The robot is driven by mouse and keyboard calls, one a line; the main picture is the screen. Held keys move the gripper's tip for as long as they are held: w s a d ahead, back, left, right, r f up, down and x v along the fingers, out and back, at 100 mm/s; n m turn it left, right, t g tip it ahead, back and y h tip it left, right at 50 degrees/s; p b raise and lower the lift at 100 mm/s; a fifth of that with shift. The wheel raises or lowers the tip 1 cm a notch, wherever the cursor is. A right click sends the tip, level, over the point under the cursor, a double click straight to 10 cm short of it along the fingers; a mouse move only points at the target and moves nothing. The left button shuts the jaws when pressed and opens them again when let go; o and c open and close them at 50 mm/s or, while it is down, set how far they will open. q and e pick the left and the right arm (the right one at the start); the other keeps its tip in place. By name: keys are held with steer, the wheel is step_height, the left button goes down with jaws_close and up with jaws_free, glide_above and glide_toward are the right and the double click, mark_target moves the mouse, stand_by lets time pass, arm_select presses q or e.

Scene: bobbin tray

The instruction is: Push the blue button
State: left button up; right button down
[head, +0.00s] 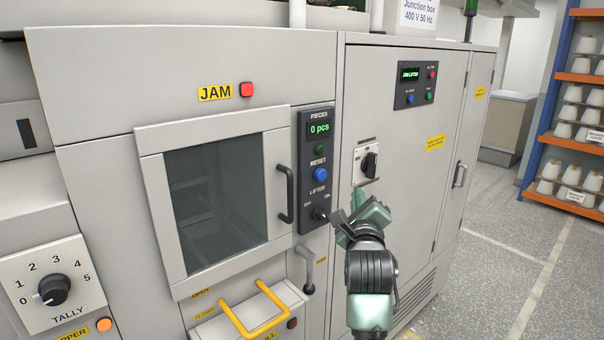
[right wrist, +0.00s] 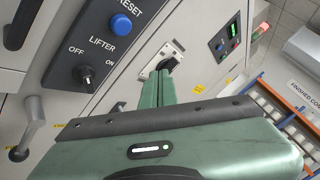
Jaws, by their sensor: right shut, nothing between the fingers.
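The blue button (head: 320,174) is a round cap marked RESET on a dark vertical panel, below the green "0 pcs" display. It also shows in the right wrist view (right wrist: 121,24), at the upper left and uncovered. My right gripper (head: 360,194) is shut and empty, in front of the machine, to the right of and a little lower than the button, apart from it. Its green fingers (right wrist: 155,88) also show together in the right wrist view, with the button to their upper left. My left gripper is not in view.
Below the button is the LIFTER knob (head: 320,214). A door handle (head: 286,194) stands out left of the panel. A black rotary switch (head: 370,166) is on the cabinet to the right. Another small blue button (head: 410,98) is on the cabinet's upper panel.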

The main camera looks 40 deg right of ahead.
mark_target(321, 175)
steer(key=shift+s+r+m, duration=0.2)
steer(key=shift+r+m, duration=0.1)
steer(key=shift+r, duration=0.2)
steer(key=shift+w, duration=0.1)
steer(key=w+b, duration=0.2)
steer(key=w, duration=0.6)
steer(key=shift+w+a, duration=0.35)
steer(key=shift+a, duration=0.05)
stand_by(1.6)
steer(key=shift+w, duration=0.4)
